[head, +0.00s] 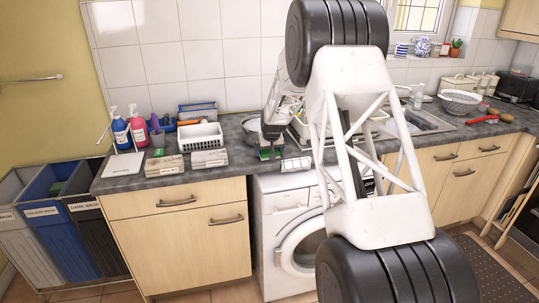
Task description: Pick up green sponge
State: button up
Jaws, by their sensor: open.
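A green sponge (265,154) lies at the front edge of the grey counter (238,166), left of the sink. My gripper (270,149) is open, pointing down right at the sponge. Its fingers hide much of the sponge, and I cannot tell whether they touch it. Another small green item (159,153) lies farther left on the counter.
A white basket (201,137) and beige boxes (210,158) stand left of my gripper. Blue (121,131) and pink (139,130) bottles stand farther left. A washing machine (286,225) is below. My arm hides part of the sink area.

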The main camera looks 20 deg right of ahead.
jog(key=c, duration=0.7)
jog(key=shift+r, duration=0.15)
jog(key=shift+s+r, duration=0.2)
jog(key=shift+r, duration=0.15)
notch_tip(320, 180, up, 11)
jog(key=s, duration=1.9)
jog(key=shift+s+f, duration=0.25)
jog(key=shift+s, duration=0.05)
